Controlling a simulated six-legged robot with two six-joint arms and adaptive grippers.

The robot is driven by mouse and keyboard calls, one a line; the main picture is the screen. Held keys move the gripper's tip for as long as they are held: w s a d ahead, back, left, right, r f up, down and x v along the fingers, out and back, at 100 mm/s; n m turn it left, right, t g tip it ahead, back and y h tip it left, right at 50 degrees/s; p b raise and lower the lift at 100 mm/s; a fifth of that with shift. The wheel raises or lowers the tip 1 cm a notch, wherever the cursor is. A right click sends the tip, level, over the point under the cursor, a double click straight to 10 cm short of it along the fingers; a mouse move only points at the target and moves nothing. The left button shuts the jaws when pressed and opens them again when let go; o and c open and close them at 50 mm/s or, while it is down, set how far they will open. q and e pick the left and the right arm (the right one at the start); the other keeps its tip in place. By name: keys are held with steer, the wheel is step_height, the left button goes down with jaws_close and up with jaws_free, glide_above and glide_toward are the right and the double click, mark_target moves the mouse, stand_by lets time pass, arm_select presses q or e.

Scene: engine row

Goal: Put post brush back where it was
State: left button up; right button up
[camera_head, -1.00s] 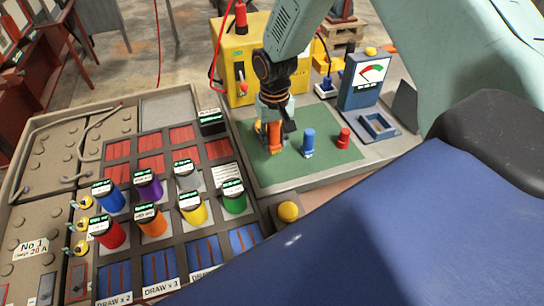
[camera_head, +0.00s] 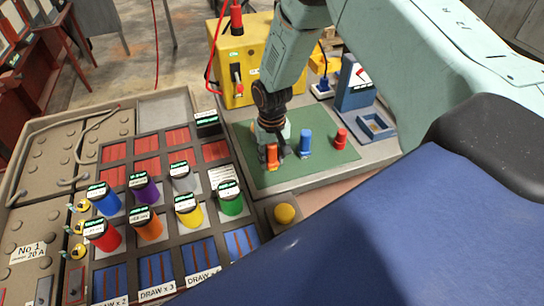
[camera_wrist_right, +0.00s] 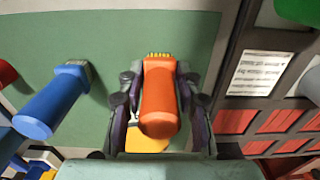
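The orange brush (camera_wrist_right: 158,98), with yellow bristles at its far end, is upright between the fingers of my right gripper (camera_wrist_right: 159,85) in the right wrist view. The fingers lie close on both sides and look shut on it. In the head view the orange brush (camera_head: 272,157) is at the near left part of the green mat (camera_head: 325,165), under my right gripper (camera_head: 271,145). Its bristle end is at or just above the mat; I cannot tell which. A blue brush-like piece (camera_head: 305,142) and a red one (camera_head: 341,138) stand to its right. My left gripper is not in view.
A tray with several coloured cylinders (camera_head: 106,199) lies left of the mat. A yellow box (camera_head: 240,70) stands behind it, and a blue meter stand (camera_head: 356,88) stands at the back right. A yellow knob (camera_head: 285,214) is in front. The near right mat is clear.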

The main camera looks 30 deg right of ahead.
steer(key=o, duration=0.4)
steer(key=shift+a, duration=0.15)
steer(key=shift+r, duration=0.25)
step_height(320, 180, up, 12)
steer(key=shift+f, duration=0.1)
